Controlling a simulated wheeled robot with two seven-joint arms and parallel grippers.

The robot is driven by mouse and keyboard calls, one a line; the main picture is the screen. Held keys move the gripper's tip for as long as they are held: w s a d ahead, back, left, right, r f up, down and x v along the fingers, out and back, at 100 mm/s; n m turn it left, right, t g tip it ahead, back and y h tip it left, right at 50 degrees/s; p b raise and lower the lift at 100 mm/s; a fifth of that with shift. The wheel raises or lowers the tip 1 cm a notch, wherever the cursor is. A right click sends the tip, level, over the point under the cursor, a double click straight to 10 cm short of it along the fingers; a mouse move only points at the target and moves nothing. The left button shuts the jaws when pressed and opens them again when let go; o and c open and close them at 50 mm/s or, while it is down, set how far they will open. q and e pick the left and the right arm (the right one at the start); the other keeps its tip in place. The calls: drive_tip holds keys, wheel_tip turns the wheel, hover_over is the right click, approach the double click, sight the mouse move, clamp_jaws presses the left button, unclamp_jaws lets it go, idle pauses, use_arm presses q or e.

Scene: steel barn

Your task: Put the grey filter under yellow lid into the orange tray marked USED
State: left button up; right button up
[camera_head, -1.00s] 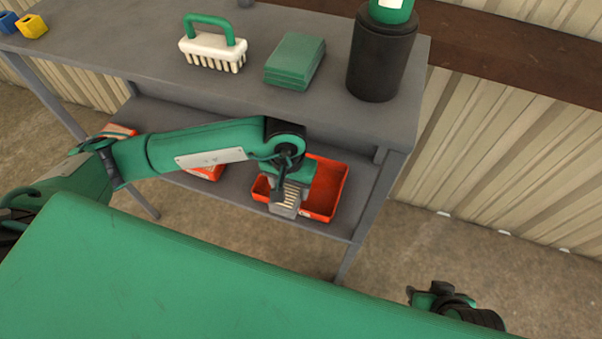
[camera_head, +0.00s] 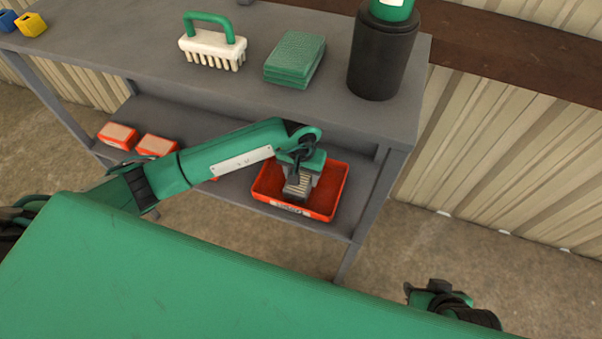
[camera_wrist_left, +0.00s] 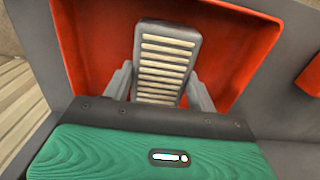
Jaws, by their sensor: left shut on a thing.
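The grey filter (camera_head: 297,187), a ribbed block with pale slats, is held in my left gripper (camera_head: 299,181). In the left wrist view the filter (camera_wrist_left: 165,62) sits between the two grey fingers. The orange tray (camera_head: 338,190) stands on the lower shelf, and the filter is over its inside, near the front wall. I cannot tell if the filter touches the tray floor. The tray has a pale label on its front whose word is too small to read. The tray also shows in the left wrist view (camera_wrist_left: 85,45). My right gripper (camera_head: 440,292) is at the lower right, its fingers unclear. No yellow lid is seen.
Orange-and-tan boxes (camera_head: 118,134) lie on the lower shelf (camera_head: 240,190) at left. The grey bench top (camera_head: 300,115) above holds a brush (camera_head: 212,50), green pads (camera_head: 295,60), a dark cylinder (camera_head: 382,55) and blue and yellow pieces (camera_head: 31,24).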

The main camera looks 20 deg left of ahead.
drive_tip(key=shift+f, duration=0.15)
use_arm(q)
drive_tip(key=shift+f, duration=0.1)
drive_tip(key=o, duration=1)
use_arm(e)
drive_tip(key=shift+w+a, duration=0.2)
drive_tip(key=shift+s, duration=0.1)
use_arm(q)
drive_tip(key=shift+r, duration=0.45)
wheel_tip(320, 180, up, 6)
drive_tip(key=shift+f, duration=0.15)
drive_tip(key=shift+r, duration=0.6)
use_arm(e)
drive_tip(key=shift+s+d+r+g, duration=0.2)
drive_tip(key=shift+s+d, duration=0.15)
drive_tip(key=shift+d, duration=0.1)
drive_tip(key=shift+s+d+r+g, duration=0.2)
drive_tip(key=shift+s+d, duration=0.1)
drive_tip(key=shift+d, duration=0.15)
